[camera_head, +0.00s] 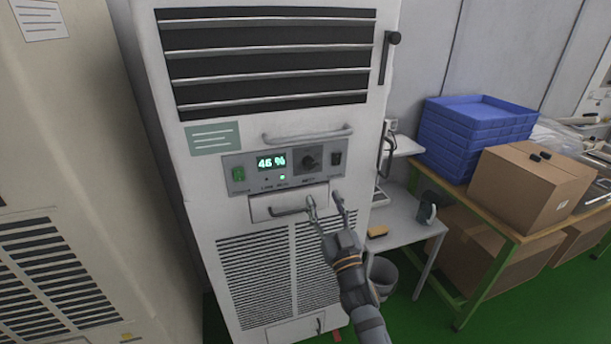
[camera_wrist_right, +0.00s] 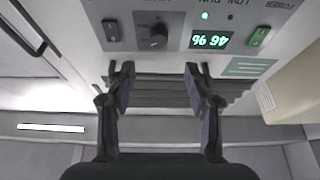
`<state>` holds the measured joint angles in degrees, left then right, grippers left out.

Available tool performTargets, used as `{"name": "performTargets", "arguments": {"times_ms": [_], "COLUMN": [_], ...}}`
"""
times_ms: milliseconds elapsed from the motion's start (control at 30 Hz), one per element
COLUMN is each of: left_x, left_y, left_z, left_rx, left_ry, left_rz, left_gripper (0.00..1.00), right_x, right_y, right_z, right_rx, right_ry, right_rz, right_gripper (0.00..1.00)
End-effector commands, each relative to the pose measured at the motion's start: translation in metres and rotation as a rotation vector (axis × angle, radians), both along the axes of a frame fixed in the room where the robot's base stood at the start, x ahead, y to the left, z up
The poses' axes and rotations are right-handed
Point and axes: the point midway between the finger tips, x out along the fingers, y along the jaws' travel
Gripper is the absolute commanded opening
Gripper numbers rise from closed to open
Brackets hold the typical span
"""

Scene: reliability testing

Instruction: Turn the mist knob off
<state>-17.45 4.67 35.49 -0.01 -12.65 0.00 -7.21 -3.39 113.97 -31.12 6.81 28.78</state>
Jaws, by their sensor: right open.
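In the right wrist view the panel is upside down, with the knob (camera_wrist_right: 158,36) above the gap between my fingers. My right gripper (camera_head: 324,198) is open and empty, below the panel in the head view, by the drawer front. Its two fingers also show spread in the right wrist view (camera_wrist_right: 158,78), apart from the knob. The knob's pointer setting is too small to read. My left gripper is out of view.
A green switch (camera_head: 238,174) and a black switch (camera_head: 336,158) flank the display and knob. A bar handle (camera_head: 307,134) sticks out above the panel, and a drawer handle (camera_head: 290,211) below. Right are a small table (camera_head: 408,218), blue crates (camera_head: 470,135) and a cardboard box (camera_head: 528,185).

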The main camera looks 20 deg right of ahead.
Motion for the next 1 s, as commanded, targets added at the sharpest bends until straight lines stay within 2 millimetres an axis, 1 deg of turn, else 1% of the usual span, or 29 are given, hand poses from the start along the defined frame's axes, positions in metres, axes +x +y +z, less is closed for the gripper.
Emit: {"name": "performTargets", "arguments": {"times_ms": [133, 200, 267, 400, 500, 600, 733, 1000], "left_x": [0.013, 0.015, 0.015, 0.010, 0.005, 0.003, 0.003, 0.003], "left_y": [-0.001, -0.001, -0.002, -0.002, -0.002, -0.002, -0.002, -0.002], "left_z": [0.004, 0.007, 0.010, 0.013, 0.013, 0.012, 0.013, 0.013], "left_rx": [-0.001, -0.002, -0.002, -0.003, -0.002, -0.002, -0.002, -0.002], "left_ry": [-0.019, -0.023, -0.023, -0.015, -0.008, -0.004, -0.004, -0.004], "left_rz": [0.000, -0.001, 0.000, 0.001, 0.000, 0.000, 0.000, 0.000], "left_gripper": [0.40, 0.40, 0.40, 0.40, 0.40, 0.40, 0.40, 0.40], "right_x": [0.007, 0.017, 0.028, 0.057, 0.074, 0.087, 0.096, 0.097], "right_y": [0.000, 0.001, 0.001, 0.002, 0.003, 0.003, 0.003, 0.003], "right_z": [0.004, 0.009, 0.014, 0.025, 0.031, 0.035, 0.038, 0.039], "right_rx": [0.000, 0.000, -0.001, 0.000, 0.000, -0.001, -0.001, -0.001], "right_ry": [0.000, -0.001, -0.001, 0.001, 0.001, 0.002, 0.003, 0.004], "right_rz": [0.000, 0.000, 0.000, 0.000, 0.000, 0.000, 0.000, 0.000], "right_gripper": [0.53, 0.53, 0.53, 0.53, 0.53, 0.53, 0.53, 0.53]}}
